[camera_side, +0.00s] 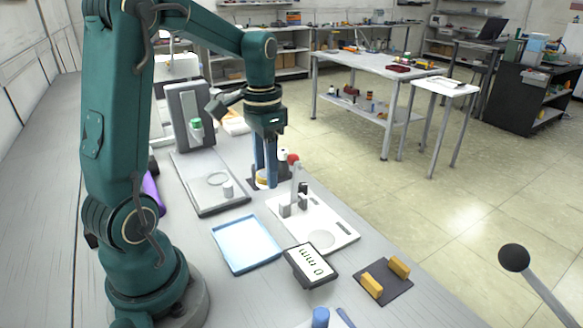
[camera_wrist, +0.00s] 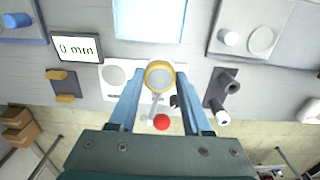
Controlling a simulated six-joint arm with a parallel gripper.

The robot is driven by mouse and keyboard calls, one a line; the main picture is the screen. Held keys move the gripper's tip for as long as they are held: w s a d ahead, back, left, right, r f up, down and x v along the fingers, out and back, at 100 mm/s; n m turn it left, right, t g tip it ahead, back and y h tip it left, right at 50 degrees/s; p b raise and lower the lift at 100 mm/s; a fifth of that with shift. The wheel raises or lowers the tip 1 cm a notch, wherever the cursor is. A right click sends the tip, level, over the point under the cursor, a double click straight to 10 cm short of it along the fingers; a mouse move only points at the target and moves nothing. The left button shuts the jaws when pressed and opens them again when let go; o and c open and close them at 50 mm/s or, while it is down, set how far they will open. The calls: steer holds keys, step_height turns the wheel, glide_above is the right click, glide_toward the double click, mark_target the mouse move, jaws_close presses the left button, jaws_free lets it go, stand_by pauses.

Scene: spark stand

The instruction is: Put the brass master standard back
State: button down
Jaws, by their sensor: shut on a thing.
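My gripper (camera_side: 266,183) points down. In the wrist view, its two blue fingers (camera_wrist: 160,75) are closed around a round brass-rimmed piece with a pale grey top, the brass master standard (camera_wrist: 158,66). In the side view a bit of its brass side (camera_side: 261,183) shows by the fingertips. A white gauge plate (camera_side: 345,235) has a flat round disc mark, grey posts and a lever with a red ball (camera_side: 293,158); in the wrist view the plate (camera_wrist: 113,95) lies behind the held standard. Its height above the surface is hard to tell.
A dark stand (camera_wrist: 213,92) with grey cylinders is just right in the wrist view. A light-blue tray (camera_side: 246,245), a grey plate (camera_side: 207,199) with a ring outline and small cylinder, a "0 mm" display (camera_side: 311,264) and a dark mat (camera_side: 392,289) with yellow blocks are nearby.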

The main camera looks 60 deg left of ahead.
glide_above(247, 240)
step_height(247, 240, down, 2)
steer(key=f, duration=0.1)
steer(key=shift+f, duration=3.15)
steer(key=shift+f, duration=0.7)
steer(key=shift+c, duration=1.3)
jaws_free()
